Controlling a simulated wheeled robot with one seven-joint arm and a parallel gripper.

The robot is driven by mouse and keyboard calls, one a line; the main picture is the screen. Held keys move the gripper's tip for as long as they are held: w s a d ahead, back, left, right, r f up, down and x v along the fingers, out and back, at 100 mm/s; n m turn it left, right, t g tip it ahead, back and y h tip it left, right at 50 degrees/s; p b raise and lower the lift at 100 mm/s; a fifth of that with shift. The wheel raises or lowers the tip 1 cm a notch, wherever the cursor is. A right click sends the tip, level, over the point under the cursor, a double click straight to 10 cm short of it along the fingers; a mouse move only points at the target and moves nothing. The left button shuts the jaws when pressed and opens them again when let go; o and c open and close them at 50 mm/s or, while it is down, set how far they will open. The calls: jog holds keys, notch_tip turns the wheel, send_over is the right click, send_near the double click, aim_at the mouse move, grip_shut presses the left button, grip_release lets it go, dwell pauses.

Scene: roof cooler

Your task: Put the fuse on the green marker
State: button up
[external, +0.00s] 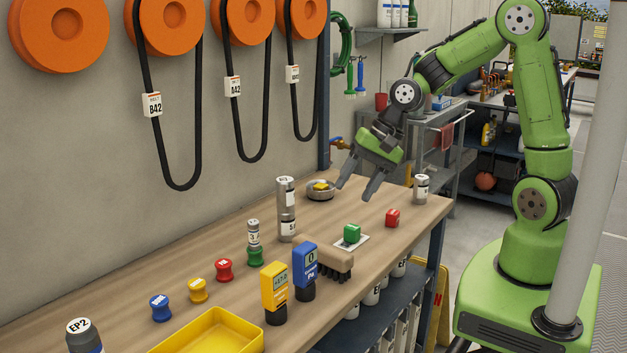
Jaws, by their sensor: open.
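A small silver fuse-like cylinder with a white label (253,232) stands upright, apparently on top of the green spool-shaped marker (254,257) at the middle left of the bench. Its bottom end meets the marker's top. My gripper (357,188) is open and empty, above the far part of the bench. It is well to the right of the cylinder and marker, pointing down and tilted. A taller silver cylinder (287,210) stands behind them, and another short labelled cylinder (421,188) stands at the far right end.
Red (224,270), yellow (198,291) and blue (160,308) spools line the bench. Yellow (275,290) and blue (305,270) meters and a brush (333,262) stand near the front edge.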

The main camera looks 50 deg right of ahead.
jog(key=s+d+r+n+h, duration=0.1)
jog(key=s+d+r+n, duration=0.2)
jog(key=s, duration=0.3)
jog(key=s+d+r+n+t+h, duration=0.1)
jog(key=s+d+r+n, duration=0.2)
jog(key=s, duration=0.4)
jog(key=s+d+r+n+h, duration=0.1)
jog(key=s+d+r+n, duration=0.2)
jog(key=s, duration=0.4)
jog(key=shift+d+r+n+t+h, duration=0.2)
jog(key=shift+r+n+t+h, duration=0.1)
jog(key=shift+n+h, duration=0.1)
